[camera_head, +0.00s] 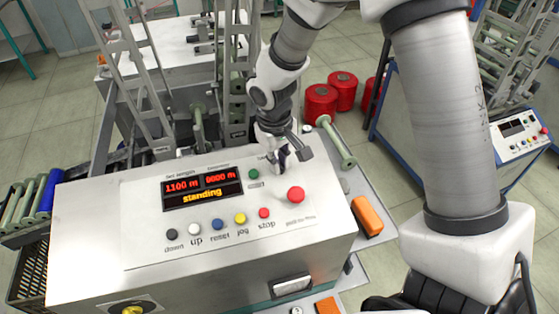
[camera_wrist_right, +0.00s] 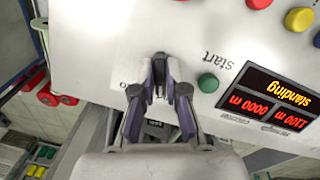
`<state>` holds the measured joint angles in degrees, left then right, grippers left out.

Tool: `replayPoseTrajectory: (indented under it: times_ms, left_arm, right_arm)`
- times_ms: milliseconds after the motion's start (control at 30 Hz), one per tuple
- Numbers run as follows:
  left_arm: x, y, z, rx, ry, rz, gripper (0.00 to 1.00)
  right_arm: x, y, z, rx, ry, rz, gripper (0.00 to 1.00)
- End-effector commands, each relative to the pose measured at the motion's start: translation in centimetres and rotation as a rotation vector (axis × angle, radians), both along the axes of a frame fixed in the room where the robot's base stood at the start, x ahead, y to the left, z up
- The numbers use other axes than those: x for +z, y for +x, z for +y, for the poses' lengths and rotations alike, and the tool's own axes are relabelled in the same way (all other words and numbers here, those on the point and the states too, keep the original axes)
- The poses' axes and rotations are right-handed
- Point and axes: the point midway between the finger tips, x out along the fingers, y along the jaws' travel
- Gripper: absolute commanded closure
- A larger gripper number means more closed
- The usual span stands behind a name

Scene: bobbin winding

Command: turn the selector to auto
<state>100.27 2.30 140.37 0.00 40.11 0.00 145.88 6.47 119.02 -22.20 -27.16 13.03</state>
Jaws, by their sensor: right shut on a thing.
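My right gripper (camera_head: 279,160) reaches down to the top right of the white control panel (camera_head: 140,240). It also shows in the right wrist view (camera_wrist_right: 163,75), its two fingers nearly together at the panel face and shut on the selector. The selector is mostly hidden between the fingers, so its pointing direction cannot be read. Only a fragment of its label shows beside them. The green start button (camera_head: 254,174) is just beside the gripper; it also shows in the right wrist view (camera_wrist_right: 208,83). My left gripper is not in view.
The red mushroom button (camera_head: 295,194) sits close to the gripper. The display (camera_head: 203,187) reads "standing". Several coloured buttons line the panel below it. Red spools (camera_head: 320,103), a green bobbin (camera_head: 337,145) and an orange block (camera_head: 367,215) are to the right.

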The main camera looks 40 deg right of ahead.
Motion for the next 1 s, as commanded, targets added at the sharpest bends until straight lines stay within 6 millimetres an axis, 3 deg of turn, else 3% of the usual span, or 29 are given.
replayPoseTrajectory:
  times_ms: [1000]
  left_arm:
    - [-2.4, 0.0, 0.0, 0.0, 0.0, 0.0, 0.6]
  right_arm:
    - [-0.2, 0.0, -0.1, -0.814, 0.175, -0.059, 1.0]
